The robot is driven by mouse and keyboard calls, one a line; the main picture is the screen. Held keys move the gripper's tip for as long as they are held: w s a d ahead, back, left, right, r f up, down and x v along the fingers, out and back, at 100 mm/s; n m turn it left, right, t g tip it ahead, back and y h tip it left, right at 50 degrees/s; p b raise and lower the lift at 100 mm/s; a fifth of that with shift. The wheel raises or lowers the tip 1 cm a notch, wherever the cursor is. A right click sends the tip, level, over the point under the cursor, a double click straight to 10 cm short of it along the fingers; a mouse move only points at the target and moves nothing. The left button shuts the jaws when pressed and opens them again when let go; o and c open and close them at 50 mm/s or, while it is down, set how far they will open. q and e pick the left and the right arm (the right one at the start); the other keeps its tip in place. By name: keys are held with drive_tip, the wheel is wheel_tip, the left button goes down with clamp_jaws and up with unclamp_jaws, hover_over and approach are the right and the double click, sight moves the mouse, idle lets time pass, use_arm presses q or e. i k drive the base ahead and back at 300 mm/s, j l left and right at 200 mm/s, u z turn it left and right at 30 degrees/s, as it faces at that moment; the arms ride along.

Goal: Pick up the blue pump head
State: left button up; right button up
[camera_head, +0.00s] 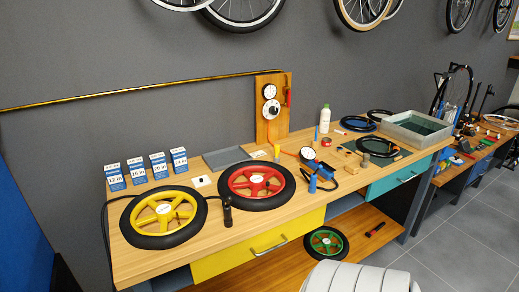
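A small blue piece with dark parts, which looks like the blue pump head (312,183), is on the wooden workbench (250,232), right of the red wheel (256,186). A round white-faced gauge (307,154) is just behind it, with a dark hose or body beside it. The piece is too small to make out its exact shape or how it joins the parts around it. Neither of my grippers is in view.
A yellow wheel (158,216) and a black upright handle (227,212) are left of the blue piece. Blue-and-white boxes (138,171), a grey tray (226,157) and a dial board (272,110) stand behind. A grey bin (416,127) is at the right.

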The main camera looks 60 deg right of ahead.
sight(313, 179)
drive_tip(key=z, duration=2.4)
drive_tip(key=i+j+z, duration=0.2)
drive_tip(key=j+z, duration=0.3)
drive_tip(key=i+j+z, duration=0.1)
drive_tip(key=j+z, duration=0.85)
drive_tip(key=i+j, duration=0.05)
drive_tip(key=j, duration=0.05)
